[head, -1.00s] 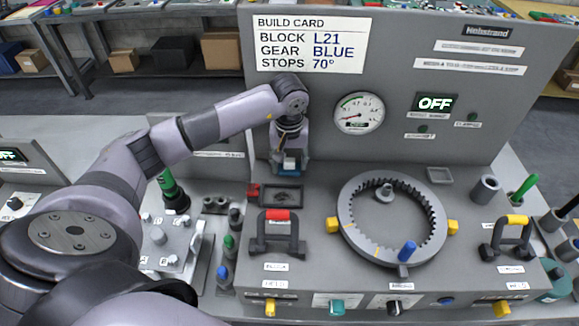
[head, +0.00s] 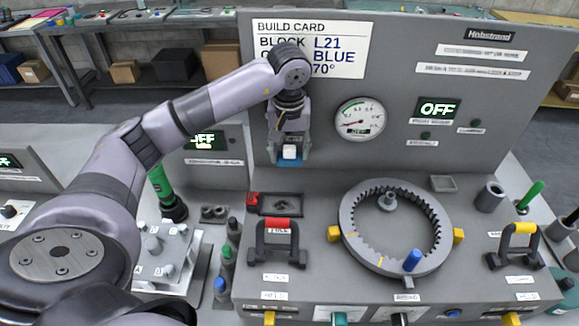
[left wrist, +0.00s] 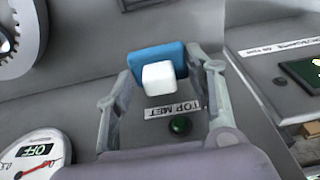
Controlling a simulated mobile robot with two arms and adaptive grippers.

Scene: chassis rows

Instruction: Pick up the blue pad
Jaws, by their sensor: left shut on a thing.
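My left gripper (head: 291,156) is shut on the blue pad (head: 289,162) and holds it up in front of the grey upright panel, clear of the bench top. A white block-like part shows on the pad. In the left wrist view the blue pad (left wrist: 150,57) sits between the fingertips, with the white part (left wrist: 159,77) on the near side covering some of it. My right gripper is not in view.
Below the held pad is a dark shallow tray (head: 281,206), with a red-topped handle (head: 278,225) in front. A grey toothed ring (head: 348,224) with yellow blocks lies right of them. A gauge (head: 360,118) is on the panel.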

